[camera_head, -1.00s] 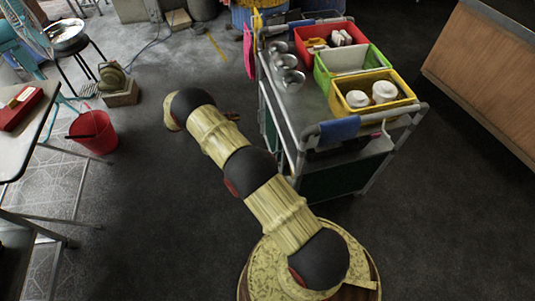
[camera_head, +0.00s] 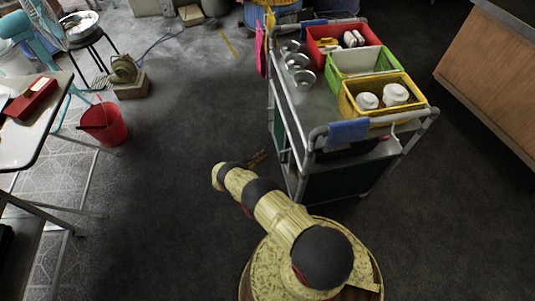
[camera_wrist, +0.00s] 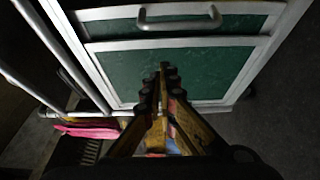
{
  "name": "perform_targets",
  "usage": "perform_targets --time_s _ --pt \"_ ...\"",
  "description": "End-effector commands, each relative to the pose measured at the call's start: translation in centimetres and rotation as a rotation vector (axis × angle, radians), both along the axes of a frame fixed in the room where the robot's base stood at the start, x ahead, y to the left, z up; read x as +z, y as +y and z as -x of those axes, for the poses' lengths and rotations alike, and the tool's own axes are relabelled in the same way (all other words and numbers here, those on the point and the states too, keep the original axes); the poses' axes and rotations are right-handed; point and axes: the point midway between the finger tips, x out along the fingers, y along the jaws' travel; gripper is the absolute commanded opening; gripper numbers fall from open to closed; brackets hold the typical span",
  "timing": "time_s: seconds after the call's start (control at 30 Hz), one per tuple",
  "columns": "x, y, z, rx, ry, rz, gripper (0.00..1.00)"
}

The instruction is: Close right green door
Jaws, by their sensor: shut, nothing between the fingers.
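The cart (camera_head: 301,103) stands upright in the middle of the head view. It has a grey frame, and a dark green panel (camera_head: 340,182) shows on its near end. In the wrist view, a green door-like panel (camera_wrist: 115,72) with a pale metal frame fills the middle, below a green drawer front (camera_wrist: 115,28) with a silver handle. I cannot tell which panel is the right door or whether it is fully shut. My gripper (camera_wrist: 163,70) is shut and empty, its fingertips overlapping the panel in view; contact is unclear. It also shows in the head view (camera_head: 258,158), at the cart's left side.
Red, green and yellow bins (camera_head: 372,112) and metal bowls sit on the cart top. A red bucket (camera_head: 103,124) and a white table (camera_head: 30,140) stand at left. A wooden counter (camera_head: 495,75) is at right. Dark floor between bucket and cart is clear.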

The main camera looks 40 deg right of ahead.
Motion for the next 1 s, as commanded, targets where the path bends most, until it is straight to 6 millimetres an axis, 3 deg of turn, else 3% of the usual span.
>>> perform_targets --time_s 0.47,0.73,1.0 --pt "-0.2 -9.0 -0.2 -0.005 0.001 -0.002 0.0" --pt "0.0 -7.0 2.2 0.0 0.003 -0.002 0.0" --pt "0.0 -6.6 2.9 -0.001 0.001 -0.002 0.0"
